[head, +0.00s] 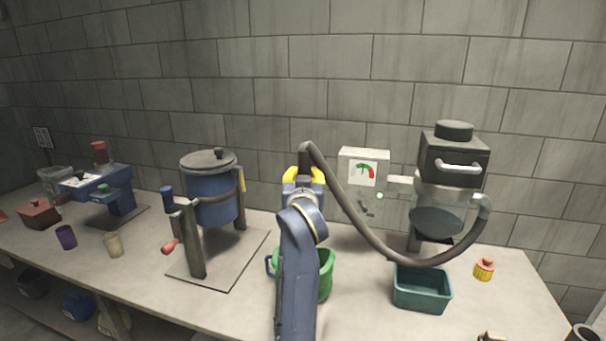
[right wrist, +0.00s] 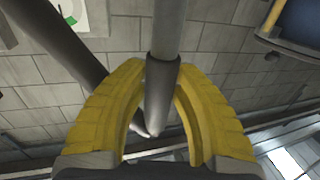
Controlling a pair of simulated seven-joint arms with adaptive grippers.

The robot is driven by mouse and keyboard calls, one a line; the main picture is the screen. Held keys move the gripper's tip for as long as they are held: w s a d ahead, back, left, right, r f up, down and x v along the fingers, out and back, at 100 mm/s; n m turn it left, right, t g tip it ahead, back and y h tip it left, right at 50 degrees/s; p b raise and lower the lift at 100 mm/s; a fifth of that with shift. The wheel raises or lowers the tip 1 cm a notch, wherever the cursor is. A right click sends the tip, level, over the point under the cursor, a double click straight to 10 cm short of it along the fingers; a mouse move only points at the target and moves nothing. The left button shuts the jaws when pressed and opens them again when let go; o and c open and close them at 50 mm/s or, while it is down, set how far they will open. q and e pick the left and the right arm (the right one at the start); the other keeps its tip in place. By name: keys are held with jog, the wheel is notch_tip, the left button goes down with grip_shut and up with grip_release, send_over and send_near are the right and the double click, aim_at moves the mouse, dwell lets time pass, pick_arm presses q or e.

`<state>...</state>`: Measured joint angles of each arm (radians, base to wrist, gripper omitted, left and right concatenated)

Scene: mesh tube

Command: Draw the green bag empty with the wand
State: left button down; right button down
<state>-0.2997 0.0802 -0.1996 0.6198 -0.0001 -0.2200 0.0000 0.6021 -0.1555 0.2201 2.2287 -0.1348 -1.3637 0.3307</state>
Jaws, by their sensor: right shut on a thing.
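The green bag (head: 326,272) stands on the bench, mostly hidden behind my right arm, with its right side and rim showing. My right gripper (head: 304,174) is above the bag, its yellow fingers shut on the wand. In the right wrist view the grey wand (right wrist: 161,85) passes between the yellow fingers (right wrist: 160,110). A dark hose (head: 372,232) runs from the wand's top down and right to the vacuum machine (head: 455,160). The wand's lower end and the bag's contents are hidden. My left gripper is not in view.
A teal bin (head: 422,288) stands below the machine, with a yellow jar (head: 484,268) to its right. A blue drum on a stand (head: 211,190) is left of the bag. Cups (head: 66,237) stand further left.

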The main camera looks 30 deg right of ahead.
jog(key=shift+f, duration=9)
